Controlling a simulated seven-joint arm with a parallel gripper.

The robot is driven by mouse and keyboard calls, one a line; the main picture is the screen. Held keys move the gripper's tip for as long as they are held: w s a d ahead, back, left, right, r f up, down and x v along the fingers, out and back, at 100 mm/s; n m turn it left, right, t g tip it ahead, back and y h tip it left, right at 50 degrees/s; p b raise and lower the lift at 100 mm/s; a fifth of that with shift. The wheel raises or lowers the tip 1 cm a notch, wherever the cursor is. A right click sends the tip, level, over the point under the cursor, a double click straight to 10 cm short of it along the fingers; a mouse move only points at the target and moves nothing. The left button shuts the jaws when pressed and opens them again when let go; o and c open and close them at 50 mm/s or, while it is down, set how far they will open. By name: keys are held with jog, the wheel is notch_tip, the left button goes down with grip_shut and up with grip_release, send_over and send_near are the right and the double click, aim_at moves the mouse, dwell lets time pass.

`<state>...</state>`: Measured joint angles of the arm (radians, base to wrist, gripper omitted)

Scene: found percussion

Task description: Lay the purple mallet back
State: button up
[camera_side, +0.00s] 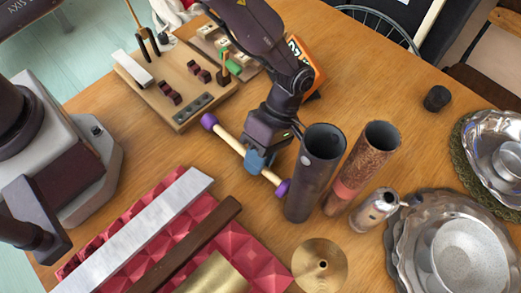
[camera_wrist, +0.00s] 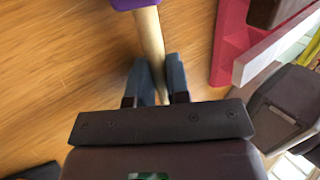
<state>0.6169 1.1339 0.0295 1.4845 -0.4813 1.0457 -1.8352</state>
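The purple mallet is a pale wooden stick (camera_side: 230,141) with a purple head at each end. One head (camera_side: 209,121) is at the upper left and the other (camera_side: 283,188) at the lower right, beside the dark tube. My gripper (camera_side: 258,162) points down with its blue fingers shut on the stick, nearer the lower-right head. In the wrist view the stick (camera_wrist: 150,40) runs between the fingers (camera_wrist: 161,82), with a purple head (camera_wrist: 133,4) cut off at the top edge. The mallet appears held above the table; the exact gap cannot be told.
A wooden board (camera_side: 140,84) with dark red cradles (camera_side: 170,92) lies at the upper left. Red foam (camera_side: 258,265) with bars lies below. A brass disc (camera_side: 320,265) is near.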

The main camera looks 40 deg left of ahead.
jog(key=shift+o, duration=0.9)
jog(key=v, duration=1.3)
jog(key=s+a+r+m+t, duration=0.6)
jog(key=s+a+r+m, duration=0.2)
jog(key=a+r, duration=0.4)
jog(key=s+a+r+m+t+y, duration=0.1)
jog(key=s+a+r+m+t, duration=0.5)
jog(key=s+a+r+m, duration=0.2)
jog(key=a+r+m, duration=0.2)
jog(key=a+r, duration=0.2)
jog(key=a, duration=0.2)
